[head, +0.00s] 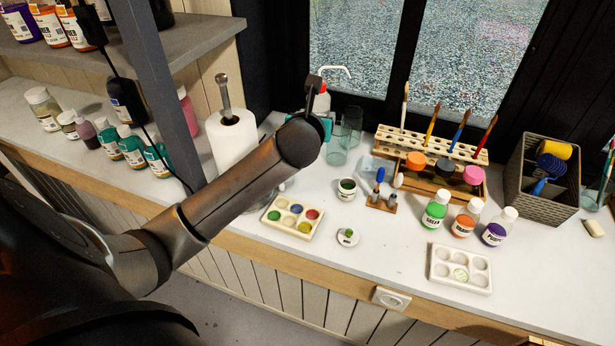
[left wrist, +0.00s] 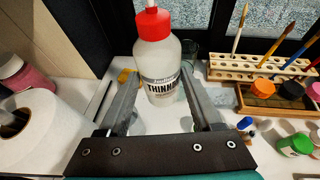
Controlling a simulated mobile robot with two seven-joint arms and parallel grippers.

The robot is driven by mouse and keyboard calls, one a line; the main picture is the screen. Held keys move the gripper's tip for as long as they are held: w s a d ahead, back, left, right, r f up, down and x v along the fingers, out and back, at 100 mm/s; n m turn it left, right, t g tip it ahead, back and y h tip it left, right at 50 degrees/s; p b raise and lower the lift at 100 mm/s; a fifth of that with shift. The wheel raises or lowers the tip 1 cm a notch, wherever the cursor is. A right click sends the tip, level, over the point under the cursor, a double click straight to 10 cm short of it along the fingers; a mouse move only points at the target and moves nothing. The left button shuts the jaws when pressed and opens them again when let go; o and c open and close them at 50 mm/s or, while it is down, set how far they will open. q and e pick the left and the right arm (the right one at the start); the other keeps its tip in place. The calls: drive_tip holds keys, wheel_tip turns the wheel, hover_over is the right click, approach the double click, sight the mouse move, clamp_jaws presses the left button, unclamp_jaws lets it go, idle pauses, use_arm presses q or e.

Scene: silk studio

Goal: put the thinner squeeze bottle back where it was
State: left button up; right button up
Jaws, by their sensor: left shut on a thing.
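The thinner squeeze bottle (left wrist: 157,62) is a clear-white bottle with a red cap and a label reading "THINN…". It looks upright in the left wrist view, between the two fingers of my left gripper (left wrist: 161,92), which is shut on it. In the head view only the bottle's top (head: 320,101) and its bent white nozzle show above my left arm, near the window. The bottle's base is hidden, so I cannot tell whether it touches the counter. My right gripper is not in view.
A paper towel roll (head: 233,142) stands left of the bottle. Glass jars (head: 338,146) stand close on its right, and a wooden brush rack (head: 431,143) is further right. A paint palette (head: 293,217) and a small cup (head: 347,189) are in front. The counter's front right is partly clear.

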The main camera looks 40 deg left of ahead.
use_arm(q)
wheel_tip(320, 180, down, 15)
drive_tip(key=b, duration=0.4)
drive_tip(key=shift+s+d+r, duration=0.1)
wheel_tip(320, 180, down, 4)
drive_tip(key=shift+r+b, duration=0.2)
drive_tip(key=shift+b, duration=0.8)
drive_tip(key=shift+r, duration=0.1)
drive_tip(key=o, duration=0.4)
drive_tip(key=shift+f, duration=0.2)
drive_tip(key=o, duration=0.5)
